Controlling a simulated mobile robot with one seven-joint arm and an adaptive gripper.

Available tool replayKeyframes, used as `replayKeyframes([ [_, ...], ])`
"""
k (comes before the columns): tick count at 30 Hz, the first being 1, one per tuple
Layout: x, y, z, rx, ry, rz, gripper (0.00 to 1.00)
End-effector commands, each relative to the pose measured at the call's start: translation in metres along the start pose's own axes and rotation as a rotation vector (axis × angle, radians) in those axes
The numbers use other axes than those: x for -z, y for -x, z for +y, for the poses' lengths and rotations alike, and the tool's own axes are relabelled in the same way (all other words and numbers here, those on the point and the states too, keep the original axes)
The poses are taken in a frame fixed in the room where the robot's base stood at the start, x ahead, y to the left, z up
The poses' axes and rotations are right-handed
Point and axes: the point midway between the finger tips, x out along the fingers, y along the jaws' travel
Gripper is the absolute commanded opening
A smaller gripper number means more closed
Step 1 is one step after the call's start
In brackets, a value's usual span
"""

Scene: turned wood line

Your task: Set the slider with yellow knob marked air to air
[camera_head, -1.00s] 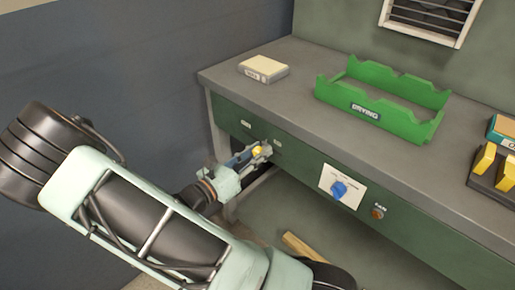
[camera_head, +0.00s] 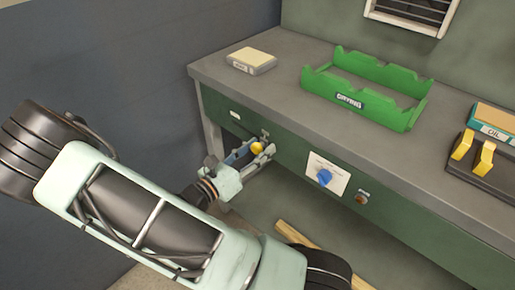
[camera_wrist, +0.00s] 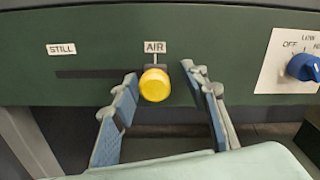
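The yellow knob (camera_wrist: 155,84) of the slider sits at the right end of its dark slot (camera_wrist: 88,74), directly below the AIR label (camera_wrist: 155,47). The STILL label (camera_wrist: 61,49) is above the slot's left end. In the head view the knob (camera_head: 257,148) shows on the green bench front. My gripper (camera_wrist: 160,76) is open, with one finger on each side of the knob. Gaps show between the fingers and the knob in the wrist view.
A blue rotary knob (camera_wrist: 304,67) on a white plate is to the right. An orange-brown button (camera_head: 361,199) is beyond it. A green DRYING rack (camera_head: 410,114), a pale block (camera_head: 251,61) and yellow-handled levers (camera_head: 484,158) are on the grey bench top (camera_head: 290,95).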

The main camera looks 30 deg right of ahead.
Motion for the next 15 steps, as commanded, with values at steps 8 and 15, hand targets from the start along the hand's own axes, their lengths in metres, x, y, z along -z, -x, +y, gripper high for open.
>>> replayKeyframes([
  [8,-0.001,0.015,0.002,-0.005,-0.004,-0.001,0.41],
  [15,0.000,0.065,0.002,-0.007,-0.003,0.001,0.41],
])
